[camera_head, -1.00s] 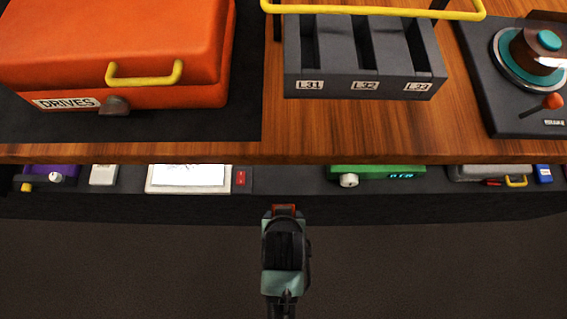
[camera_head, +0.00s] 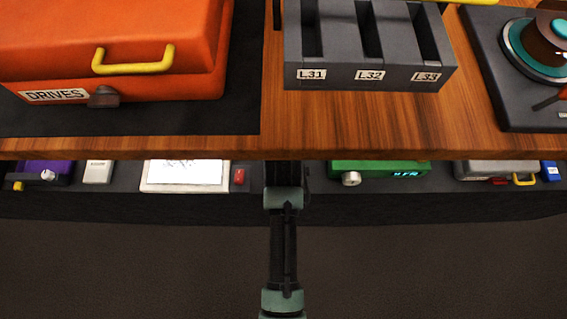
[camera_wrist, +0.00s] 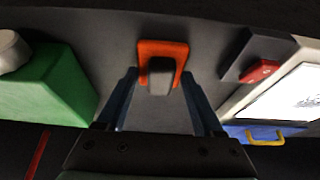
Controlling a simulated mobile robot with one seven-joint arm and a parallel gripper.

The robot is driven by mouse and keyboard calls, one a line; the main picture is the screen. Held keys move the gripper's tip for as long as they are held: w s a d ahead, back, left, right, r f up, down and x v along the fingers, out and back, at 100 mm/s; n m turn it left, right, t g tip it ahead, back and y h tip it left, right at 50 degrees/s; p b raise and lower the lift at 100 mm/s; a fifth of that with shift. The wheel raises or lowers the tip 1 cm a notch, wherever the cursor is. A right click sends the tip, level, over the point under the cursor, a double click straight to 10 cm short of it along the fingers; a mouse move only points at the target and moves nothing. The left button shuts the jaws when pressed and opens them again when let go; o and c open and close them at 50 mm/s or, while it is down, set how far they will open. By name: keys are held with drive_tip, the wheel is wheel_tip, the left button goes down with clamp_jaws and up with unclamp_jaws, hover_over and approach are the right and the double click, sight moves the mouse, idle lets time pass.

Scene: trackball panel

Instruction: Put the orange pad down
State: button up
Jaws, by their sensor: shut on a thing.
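The orange pad (camera_wrist: 163,52) shows in the wrist view, an upright-looking orange plate with a grey grip block (camera_wrist: 159,77) on its near face. My gripper (camera_wrist: 160,84) has one finger on either side of the grey block and is shut on the pad. The pad appears over the dark grey lower surface (camera_wrist: 110,35); I cannot tell whether it touches it. In the head view the fingers and pad are hidden below the wooden top's front edge, and only my arm shows.
In the wrist view a green box (camera_wrist: 48,85) stands left. A dark block with a red button (camera_wrist: 260,70) and a white-framed panel (camera_wrist: 292,95) stand right. The wooden top (camera_head: 180,140) overhangs the lower shelf, with an orange DRIVES case (camera_head: 110,50) and slotted rack (camera_head: 370,75) on it.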

drive_tip(key=shift+f, duration=0.15)
drive_tip(key=o, duration=1.2)
drive_tip(key=shift+s+r, duration=0.1)
drive_tip(key=shift+r, duration=0.45)
drive_tip(key=s+p, duration=0.2)
drive_tip(key=s, duration=1)
drive_tip(key=shift+s+r, duration=0.15)
drive_tip(key=shift+r, duration=0.05)
